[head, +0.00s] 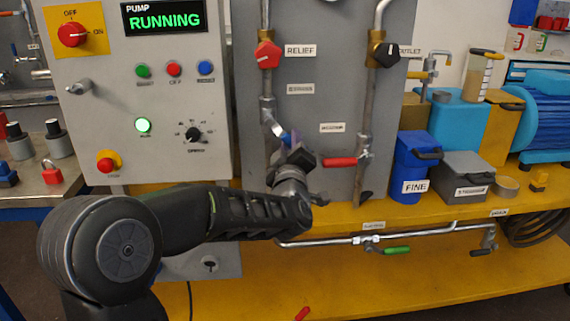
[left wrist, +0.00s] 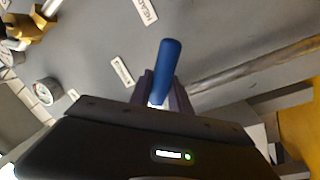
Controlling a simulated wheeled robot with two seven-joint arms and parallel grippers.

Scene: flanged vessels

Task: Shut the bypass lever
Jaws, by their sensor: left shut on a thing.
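A blue lever handle (left wrist: 168,62) stands between the two fingers of my left gripper (left wrist: 161,96) in the left wrist view. The gripper is shut on it, and the handle's end sticks out past the fingertips. In the head view my left gripper (head: 294,152) is at the left vertical pipe, beside its lower valve, and hides most of the blue handle (head: 289,137). The small label nearest this valve is too blurred to read, so I cannot confirm which lever is the bypass. My right gripper is not in view.
A red lever (head: 339,162) sits on the right pipe, close right of my gripper. A red knob (head: 268,55) and a black knob (head: 384,54) are above. A green lever (head: 396,250) is on the low horizontal pipe. The control panel (head: 110,110) reads RUNNING.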

